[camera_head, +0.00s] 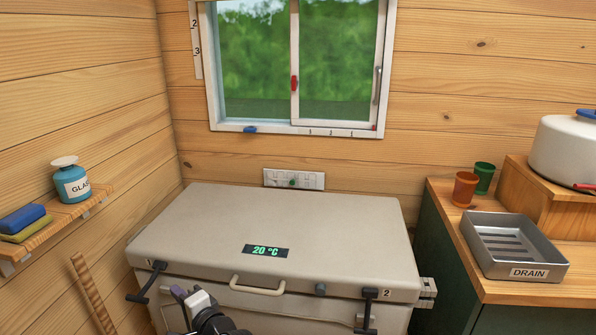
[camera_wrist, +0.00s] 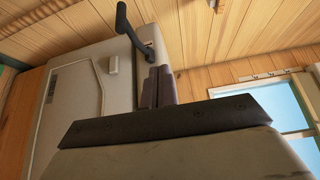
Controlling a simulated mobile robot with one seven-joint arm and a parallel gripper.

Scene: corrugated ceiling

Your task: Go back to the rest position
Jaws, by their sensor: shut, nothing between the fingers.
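My gripper (camera_head: 188,297) is low in the head view, in front of the chest's front face and right of latch 1. In the wrist view the two fingers of my gripper (camera_wrist: 158,85) are together with nothing between them. The beige chest (camera_head: 215,215) has its lid down. Its black latch 1 (camera_head: 147,281) is at the left and its latch 2 (camera_head: 368,310) at the right. A black latch lever (camera_wrist: 128,30) shows just beyond my fingertips in the wrist view; I cannot tell whether they touch.
A wall shelf (camera_head: 75,209) with a blue jar (camera_head: 72,184) and sponges (camera_head: 22,221) is at the left. A wooden stick (camera_head: 92,293) leans below it. The right counter (camera_head: 452,232) holds cups and a drain tray (camera_head: 515,240). The window (camera_head: 290,65) is above the chest.

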